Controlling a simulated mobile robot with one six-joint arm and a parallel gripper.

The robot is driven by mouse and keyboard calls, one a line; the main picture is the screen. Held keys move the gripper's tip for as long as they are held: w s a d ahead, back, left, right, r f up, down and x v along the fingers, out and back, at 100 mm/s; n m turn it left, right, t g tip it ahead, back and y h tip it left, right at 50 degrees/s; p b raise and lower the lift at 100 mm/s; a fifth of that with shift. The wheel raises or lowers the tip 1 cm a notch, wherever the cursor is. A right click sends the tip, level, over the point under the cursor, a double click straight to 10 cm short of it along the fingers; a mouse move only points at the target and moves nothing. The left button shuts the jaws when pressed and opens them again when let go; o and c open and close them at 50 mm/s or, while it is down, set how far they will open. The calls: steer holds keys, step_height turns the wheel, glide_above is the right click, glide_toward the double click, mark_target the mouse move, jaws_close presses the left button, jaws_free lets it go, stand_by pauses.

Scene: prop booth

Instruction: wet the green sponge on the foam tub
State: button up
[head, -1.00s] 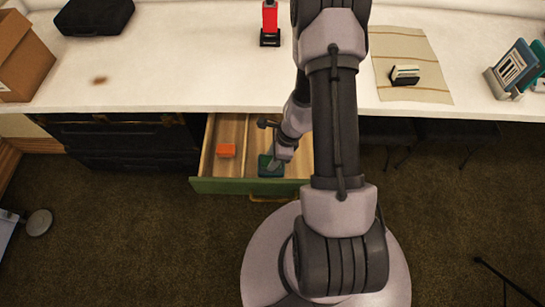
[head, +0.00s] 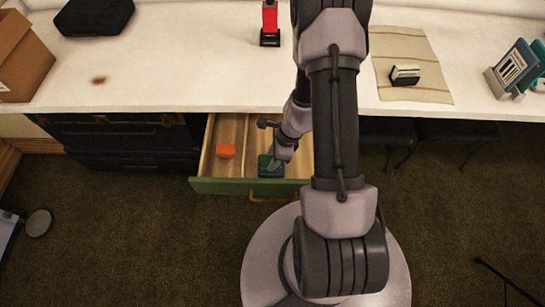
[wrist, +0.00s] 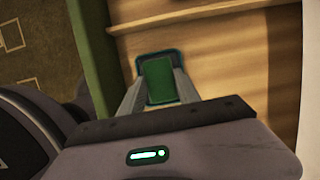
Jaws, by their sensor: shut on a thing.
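The green sponge (wrist: 158,80) is between my gripper's two fingers in the wrist view, and the fingers are shut on it. My gripper (head: 273,164) reaches down into the open drawer (head: 215,185). The foam tub (head: 264,171), dark teal and low, lies in the drawer's right compartment under my gripper. In the wrist view the tub's rim (wrist: 143,57) shows around the sponge, so the sponge is over or in the tub. I cannot tell whether it touches the tub's contents. In the head view my gripper mostly hides the sponge.
An orange block (head: 226,150) lies in the drawer's left compartment, past a thin divider.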

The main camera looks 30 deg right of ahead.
step_height(320, 180, up, 7)
steer(key=p, duration=0.6)
stand_by(0.3)
